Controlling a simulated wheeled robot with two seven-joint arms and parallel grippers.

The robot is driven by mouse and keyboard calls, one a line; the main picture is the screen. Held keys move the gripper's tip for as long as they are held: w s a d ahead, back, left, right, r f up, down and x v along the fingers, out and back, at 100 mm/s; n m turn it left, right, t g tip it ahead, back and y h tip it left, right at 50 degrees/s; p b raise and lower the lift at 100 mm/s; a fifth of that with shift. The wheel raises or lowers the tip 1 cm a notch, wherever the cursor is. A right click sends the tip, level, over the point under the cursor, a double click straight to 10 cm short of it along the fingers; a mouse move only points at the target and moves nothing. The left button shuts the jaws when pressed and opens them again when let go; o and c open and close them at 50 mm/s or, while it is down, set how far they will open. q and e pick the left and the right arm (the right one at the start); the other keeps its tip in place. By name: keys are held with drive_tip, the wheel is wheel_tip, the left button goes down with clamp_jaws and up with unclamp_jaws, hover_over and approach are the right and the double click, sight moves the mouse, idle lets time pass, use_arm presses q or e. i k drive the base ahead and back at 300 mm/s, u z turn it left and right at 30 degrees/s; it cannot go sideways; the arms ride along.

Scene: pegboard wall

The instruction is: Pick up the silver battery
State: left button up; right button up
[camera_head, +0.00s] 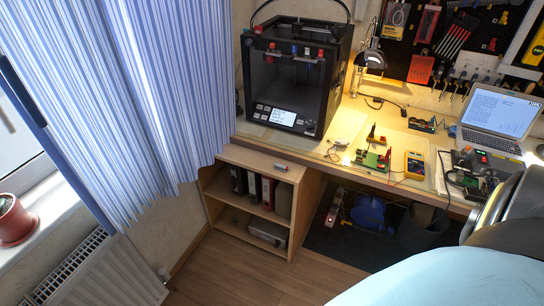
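A small silver-grey cylinder with a reddish end (281,167) lies on top of the low wooden cabinet, near its back edge below the desk top. It looks like a battery, but it is too small to be sure. Neither of my grippers is in view.
The low cabinet (245,191) holds binders. On the desk stand a 3D printer (290,80), a circuit board (371,160), a yellow multimeter (414,165), a lamp (371,60) and a laptop (497,115). A light blue surface (450,280) fills the lower right. Wooden floor (225,270) before the cabinet is clear.

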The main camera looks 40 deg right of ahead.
sight(277, 165)
drive_tip(key=z, duration=0.7)
drive_tip(key=i, duration=0.9)
drive_tip(key=z, duration=0.85)
